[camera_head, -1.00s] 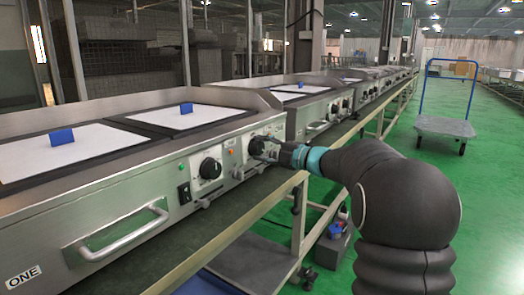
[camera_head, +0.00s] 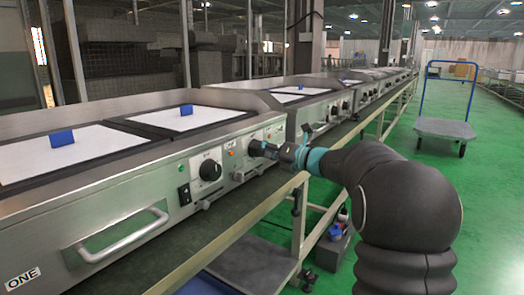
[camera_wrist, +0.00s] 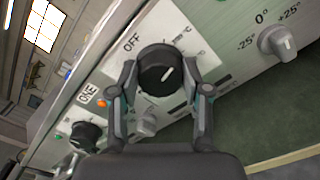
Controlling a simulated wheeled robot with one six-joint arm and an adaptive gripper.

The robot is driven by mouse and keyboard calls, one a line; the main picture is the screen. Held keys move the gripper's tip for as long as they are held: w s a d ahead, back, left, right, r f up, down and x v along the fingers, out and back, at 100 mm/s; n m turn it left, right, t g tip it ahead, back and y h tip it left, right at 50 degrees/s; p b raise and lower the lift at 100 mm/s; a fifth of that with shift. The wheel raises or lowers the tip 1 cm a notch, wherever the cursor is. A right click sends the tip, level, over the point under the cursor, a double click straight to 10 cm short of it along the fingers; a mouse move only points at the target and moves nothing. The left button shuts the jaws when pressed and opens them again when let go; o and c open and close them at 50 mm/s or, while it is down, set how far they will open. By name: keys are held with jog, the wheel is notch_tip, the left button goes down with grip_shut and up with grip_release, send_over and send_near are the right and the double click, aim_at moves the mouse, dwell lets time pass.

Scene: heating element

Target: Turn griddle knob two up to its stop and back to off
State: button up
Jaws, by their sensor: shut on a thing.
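In the wrist view, a round black knob (camera_wrist: 152,62) with a white pointer line sits on the steel griddle front. The pointer slants toward the upper right of that picture, and the word OFF stands on the plate to the upper left. My gripper (camera_wrist: 163,76) has one finger on each side of this knob and is shut on it. In the head view, my gripper (camera_head: 264,150) reaches the right knob of the near griddle and mostly hides it. The left black knob (camera_head: 210,170) stands free; it also shows in the wrist view (camera_wrist: 85,135).
A grey knob (camera_wrist: 278,43) with a 0° and ±25° scale is at the wrist view's upper right. An orange lamp (camera_head: 230,153), a black switch (camera_head: 184,194) and a bar handle (camera_head: 121,237) are on the griddle front. A blue-handled cart (camera_head: 445,127) stands in the aisle.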

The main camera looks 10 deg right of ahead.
jog(key=n, duration=0.7)
jog(key=shift+s, duration=0.1)
jog(key=n, duration=0.4)
jog(key=shift+a, duration=0.1)
jog(key=shift+n, duration=2.1)
jog(key=o, duration=1.2)
jog(key=shift+c, duration=0.2)
jog(key=shift+s, duration=0.1)
jog(key=v, duration=1.2)
